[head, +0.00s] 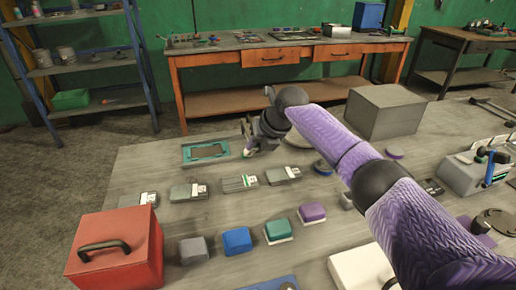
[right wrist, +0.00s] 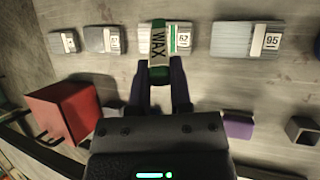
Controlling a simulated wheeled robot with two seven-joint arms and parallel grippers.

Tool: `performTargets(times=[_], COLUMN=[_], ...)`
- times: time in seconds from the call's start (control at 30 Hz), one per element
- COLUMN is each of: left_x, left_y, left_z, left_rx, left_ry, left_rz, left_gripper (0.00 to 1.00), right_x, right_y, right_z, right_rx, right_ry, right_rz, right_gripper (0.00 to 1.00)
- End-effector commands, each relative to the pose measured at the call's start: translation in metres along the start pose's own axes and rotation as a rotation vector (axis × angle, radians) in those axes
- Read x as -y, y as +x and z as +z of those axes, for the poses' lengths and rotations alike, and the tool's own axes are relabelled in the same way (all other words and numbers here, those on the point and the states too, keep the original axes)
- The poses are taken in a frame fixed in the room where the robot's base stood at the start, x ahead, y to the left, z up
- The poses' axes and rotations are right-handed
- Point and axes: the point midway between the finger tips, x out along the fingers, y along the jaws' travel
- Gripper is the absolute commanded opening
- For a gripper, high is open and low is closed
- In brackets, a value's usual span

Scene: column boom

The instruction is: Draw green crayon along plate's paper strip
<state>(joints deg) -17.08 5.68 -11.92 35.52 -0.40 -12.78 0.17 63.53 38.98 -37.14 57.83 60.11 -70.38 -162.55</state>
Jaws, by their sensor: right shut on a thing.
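My right gripper (head: 250,147) is near the far edge of the work table in the head view, just right of a teal-framed plate (head: 207,151) with a dark brownish middle. I cannot make out a separate paper strip on the plate. In the right wrist view my right gripper (right wrist: 160,80) is shut on the green crayon (right wrist: 157,45), which has a pale sleeve marked WAX and points away from the gripper. In the head view the crayon is tiny and mostly lost among the fingers. My left gripper is not in view.
Several grey labelled packs (head: 238,183) lie in a row in front of the plate. Nearer are blue (head: 236,241), teal (head: 278,230) and purple (head: 312,212) blocks and a red toolbox (head: 117,250). A grey box (head: 384,111) stands behind my right arm.

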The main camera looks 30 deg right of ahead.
Motion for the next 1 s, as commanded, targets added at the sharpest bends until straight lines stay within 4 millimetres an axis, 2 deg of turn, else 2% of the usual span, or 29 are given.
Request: performTargets(times=[0.27, 0.57, 1.0], left_x=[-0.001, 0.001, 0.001], left_y=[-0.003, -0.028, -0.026], left_z=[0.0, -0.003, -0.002], left_rx=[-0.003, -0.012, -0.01], left_ry=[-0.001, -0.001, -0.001], left_rz=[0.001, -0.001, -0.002], left_gripper=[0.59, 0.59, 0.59], right_x=[-0.001, -0.011, -0.009], right_y=[-0.003, -0.03, -0.028], right_z=[0.002, 0.017, 0.015], right_rx=[0.0, 0.003, 0.0], right_ry=[0.0, 0.0, 0.0], right_rz=[0.0, 0.001, 0.0], right_gripper=[0.0, 0.0, 0.0])
